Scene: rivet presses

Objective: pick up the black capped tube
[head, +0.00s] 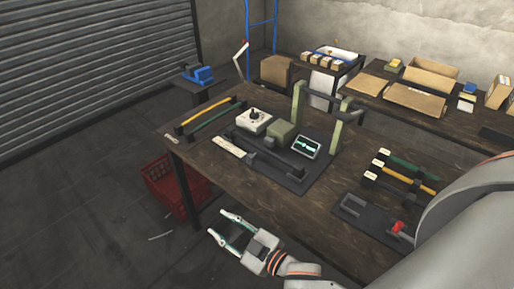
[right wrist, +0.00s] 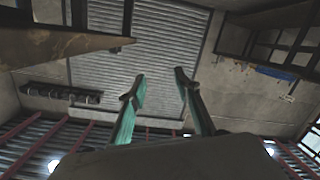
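Several tubes with black end caps lie side by side at the right of the workbench in the head view. The nearest looks dark, the black capped tube (head: 397,196); beside it are a yellow tube (head: 412,182) and a green tube (head: 414,165). A dark bar (head: 282,160) also lies on the press mat; I cannot tell whether it is a tube. My right gripper (head: 220,222) is open and empty off the bench's near left edge, well away from the tubes. Its spread fingers also show in the right wrist view (right wrist: 160,90). My left gripper is not in view.
A green press frame (head: 338,130) stands on a dark mat (head: 300,184) mid-bench. Another yellow tube (head: 205,113) lies at the far left. A grey fixture with a red part (head: 398,227) sits at the right. A red crate (head: 170,190) is on the floor.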

